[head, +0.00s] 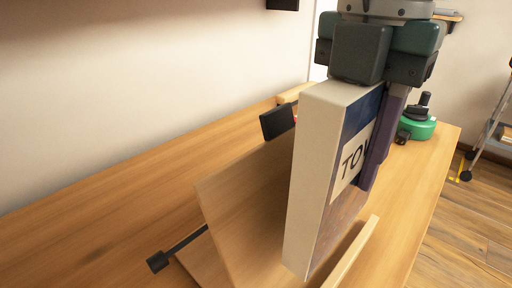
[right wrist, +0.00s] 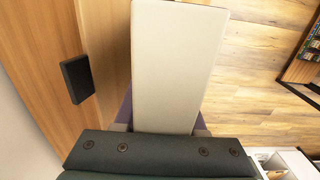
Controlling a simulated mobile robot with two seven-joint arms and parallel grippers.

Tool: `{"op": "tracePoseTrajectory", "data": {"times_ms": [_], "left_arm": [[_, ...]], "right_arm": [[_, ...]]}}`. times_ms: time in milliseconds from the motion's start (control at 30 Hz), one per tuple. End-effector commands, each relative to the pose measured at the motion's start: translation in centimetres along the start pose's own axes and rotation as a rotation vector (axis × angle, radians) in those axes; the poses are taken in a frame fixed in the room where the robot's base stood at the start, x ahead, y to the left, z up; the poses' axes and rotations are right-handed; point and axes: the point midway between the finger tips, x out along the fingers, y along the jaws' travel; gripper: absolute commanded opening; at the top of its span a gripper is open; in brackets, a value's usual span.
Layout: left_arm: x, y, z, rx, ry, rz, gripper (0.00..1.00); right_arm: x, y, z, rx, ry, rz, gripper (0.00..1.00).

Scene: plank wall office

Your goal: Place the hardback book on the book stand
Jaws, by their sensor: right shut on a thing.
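The hardback book (head: 310,180) is held upright, its cream side towards me and its cover with dark blue and lettering facing right. My right gripper (head: 372,130) is shut on the book's upper part from above, with a purple finger on the cover side. In the right wrist view the book's pale side (right wrist: 178,65) stretches away from the gripper (right wrist: 165,122). The wooden book stand (head: 235,215) is on the table, with its sloping panel left of and behind the book and a front ledge (head: 352,252) at lower right. Whether the book touches the stand is unclear. My left gripper is out of view.
The wooden table (head: 90,230) runs along a pale wall, mostly bare on the left. A green round object with black parts (head: 418,128) stands at the back right. A dark block (head: 277,121) shows behind the stand. A ladder (head: 490,125) stands on the floor at right.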

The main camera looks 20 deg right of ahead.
Motion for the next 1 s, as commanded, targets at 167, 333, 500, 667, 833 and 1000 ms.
{"op": "tracePoseTrajectory", "data": {"times_ms": [167, 333, 500, 667, 833, 1000], "left_arm": [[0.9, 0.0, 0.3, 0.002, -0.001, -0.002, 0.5], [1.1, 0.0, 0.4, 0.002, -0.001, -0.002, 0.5], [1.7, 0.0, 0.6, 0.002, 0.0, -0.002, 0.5], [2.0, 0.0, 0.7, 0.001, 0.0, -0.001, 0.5], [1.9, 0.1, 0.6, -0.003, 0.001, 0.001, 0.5], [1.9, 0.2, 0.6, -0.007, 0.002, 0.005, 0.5]], "right_arm": [[3.7, 0.0, 0.0, 0.0, 0.0, 0.0, 0.0], [4.8, 0.1, 0.0, 0.001, 0.0, 0.002, 0.0], [7.1, 0.0, 0.0, 0.0, 0.0, -0.001, 0.0], [8.9, 0.0, 0.0, 0.0, -0.001, 0.001, 0.0], [8.8, 0.1, 0.0, 0.0, -0.001, 0.003, 0.0], [9.1, 0.0, 0.0, 0.0, 0.0, 0.002, 0.0]]}}
